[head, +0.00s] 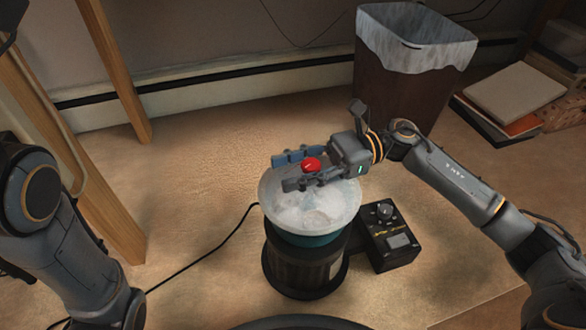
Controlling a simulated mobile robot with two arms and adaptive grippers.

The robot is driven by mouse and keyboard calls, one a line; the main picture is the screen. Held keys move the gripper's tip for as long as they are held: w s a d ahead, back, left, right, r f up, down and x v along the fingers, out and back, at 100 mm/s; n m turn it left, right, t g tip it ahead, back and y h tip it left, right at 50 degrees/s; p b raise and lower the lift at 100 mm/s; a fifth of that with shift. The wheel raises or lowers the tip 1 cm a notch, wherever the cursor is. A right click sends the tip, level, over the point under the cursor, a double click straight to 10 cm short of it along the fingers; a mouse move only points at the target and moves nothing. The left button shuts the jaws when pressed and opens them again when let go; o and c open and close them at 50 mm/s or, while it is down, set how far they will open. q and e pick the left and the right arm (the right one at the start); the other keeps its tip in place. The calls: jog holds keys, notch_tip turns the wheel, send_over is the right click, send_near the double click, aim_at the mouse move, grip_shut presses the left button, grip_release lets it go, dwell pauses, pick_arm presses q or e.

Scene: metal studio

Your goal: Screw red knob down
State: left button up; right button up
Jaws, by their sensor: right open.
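The red knob (311,164) shows above the round whitish, translucent top of a machine (309,212) with a dark cylindrical body. My right gripper (292,171) comes in from the right, low over the top. Its two fingers lie on either side of the knob, one behind it and one in front, and the gripper is open. Whether a finger touches the knob I cannot tell. The front finger hides the knob's lower part. My left arm (62,245) stands at the left edge; its gripper is not clearly in view.
A black control box (390,240) with a dial stands right of the machine. A black cable (205,247) runs left across the floor. A lined bin (405,85) and stacked books (512,95) stand at the back right. Wooden legs (112,70) rise at the left.

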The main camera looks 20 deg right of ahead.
grip_shut()
dwell(0.4)
